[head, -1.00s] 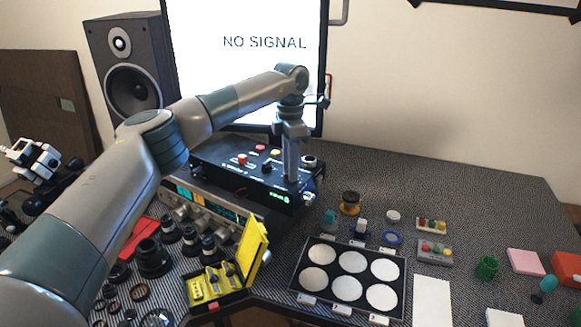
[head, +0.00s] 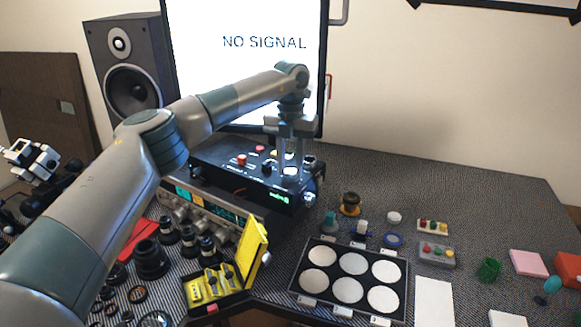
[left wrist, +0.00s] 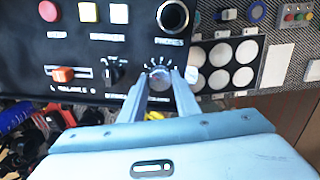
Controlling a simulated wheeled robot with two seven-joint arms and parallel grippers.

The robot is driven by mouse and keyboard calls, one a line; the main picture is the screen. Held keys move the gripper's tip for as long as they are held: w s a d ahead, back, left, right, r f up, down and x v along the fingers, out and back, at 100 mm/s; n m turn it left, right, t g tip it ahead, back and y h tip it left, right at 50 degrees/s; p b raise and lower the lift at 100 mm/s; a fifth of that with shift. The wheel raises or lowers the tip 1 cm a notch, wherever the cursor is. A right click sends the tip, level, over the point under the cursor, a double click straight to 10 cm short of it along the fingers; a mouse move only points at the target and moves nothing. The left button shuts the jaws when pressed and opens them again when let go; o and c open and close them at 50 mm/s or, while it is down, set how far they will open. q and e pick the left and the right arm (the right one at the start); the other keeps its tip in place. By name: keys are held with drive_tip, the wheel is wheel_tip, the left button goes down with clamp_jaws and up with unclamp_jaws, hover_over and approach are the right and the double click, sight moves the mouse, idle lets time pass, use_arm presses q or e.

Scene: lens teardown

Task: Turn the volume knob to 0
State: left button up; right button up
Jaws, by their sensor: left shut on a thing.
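The black control box (head: 215,160) stands on the table below the screen, with buttons, a slider and knobs on its top. In the left wrist view, a round pale knob (left wrist: 160,75) with white tick marks around it sits between my fingertips. My left gripper (head: 289,171) points down at the box's right part and is shut on this knob; it also shows in the left wrist view (left wrist: 160,82). The knob's pointer and numbers are too small to read. A green display (head: 279,198) is lit on the box's front, its digits unclear. My right gripper is out of view.
In the left wrist view, a black selector knob (left wrist: 115,72) and an orange slider (left wrist: 64,74) lie left of the held knob, and a round socket (left wrist: 172,16) lies behind it. A yellow case (head: 252,250) and several lenses stand in front.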

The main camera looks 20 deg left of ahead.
use_arm(q)
drive_tip(key=n, duration=0.2)
drive_tip(key=shift+n, duration=0.4)
drive_tip(key=shift+n+b, duration=0.3)
drive_tip(key=shift+n, duration=0.4)
drive_tip(key=shift+r+n, duration=0.1)
drive_tip(key=shift+n, duration=0.9)
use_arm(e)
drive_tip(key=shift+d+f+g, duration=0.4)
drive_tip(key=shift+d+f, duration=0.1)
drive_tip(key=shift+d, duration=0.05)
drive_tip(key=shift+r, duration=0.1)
use_arm(q)
drive_tip(key=o, duration=0.9)
drive_tip(key=shift+o, duration=0.7)
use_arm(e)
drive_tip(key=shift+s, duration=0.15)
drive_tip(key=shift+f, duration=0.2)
